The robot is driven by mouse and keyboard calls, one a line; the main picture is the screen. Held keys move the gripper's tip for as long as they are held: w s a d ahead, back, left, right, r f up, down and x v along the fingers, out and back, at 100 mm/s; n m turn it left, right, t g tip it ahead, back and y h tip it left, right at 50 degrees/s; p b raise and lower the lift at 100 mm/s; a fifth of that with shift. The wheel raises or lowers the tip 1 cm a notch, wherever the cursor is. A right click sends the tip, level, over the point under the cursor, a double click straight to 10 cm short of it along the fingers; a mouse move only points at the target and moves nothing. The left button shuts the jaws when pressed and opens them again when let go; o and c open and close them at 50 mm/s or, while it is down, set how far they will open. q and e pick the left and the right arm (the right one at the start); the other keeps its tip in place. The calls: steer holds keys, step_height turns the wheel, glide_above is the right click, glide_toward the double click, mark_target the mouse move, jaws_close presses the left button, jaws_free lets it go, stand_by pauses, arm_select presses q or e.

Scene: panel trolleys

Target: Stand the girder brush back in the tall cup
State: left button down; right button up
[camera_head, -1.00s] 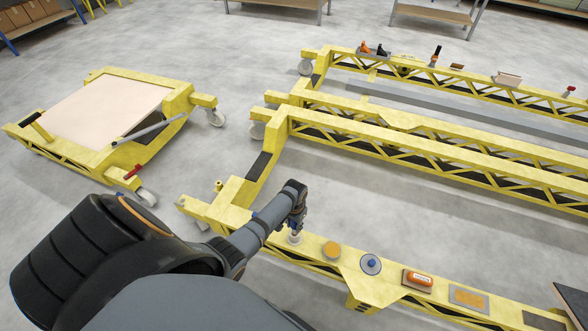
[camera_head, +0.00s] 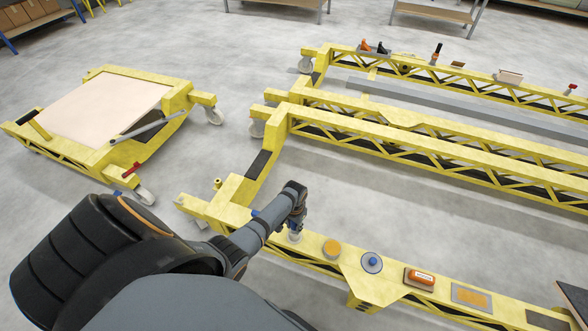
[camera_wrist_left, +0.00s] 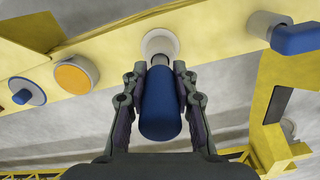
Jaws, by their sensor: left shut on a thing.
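The girder brush (camera_wrist_left: 158,104) shows as a thick blue handle in the left wrist view. My left gripper (camera_wrist_left: 160,85) is shut on this handle, with a finger on each side. The tall cup (camera_wrist_left: 160,41) shows as a pale round rim just beyond the handle, on the yellow girder. A short metallic part of the brush reaches toward the rim; how deep it sits inside, I cannot tell. In the head view my left gripper (camera_head: 297,224) points down, right above the pale cup (camera_head: 295,237). The bristles are hidden. My right gripper is not in view.
Along the near girder (camera_head: 320,262) lie an orange round pad (camera_head: 332,248), a grey disc with a blue knob (camera_head: 371,263), an orange-handled tool (camera_head: 420,278) and a flat tray (camera_head: 471,297). A blue-handled fitting (camera_wrist_left: 294,39) stands near the cup. A panel trolley (camera_head: 100,105) stands left.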

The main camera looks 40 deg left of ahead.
arm_select(q)
steer(key=shift+f+b, duration=0.4)
steer(key=shift+f, duration=0.25)
steer(key=c, duration=1)
jaws_free()
steer(key=shift+r, duration=0.15)
step_height(320, 180, up, 12)
steer(key=shift+f, duration=0.1)
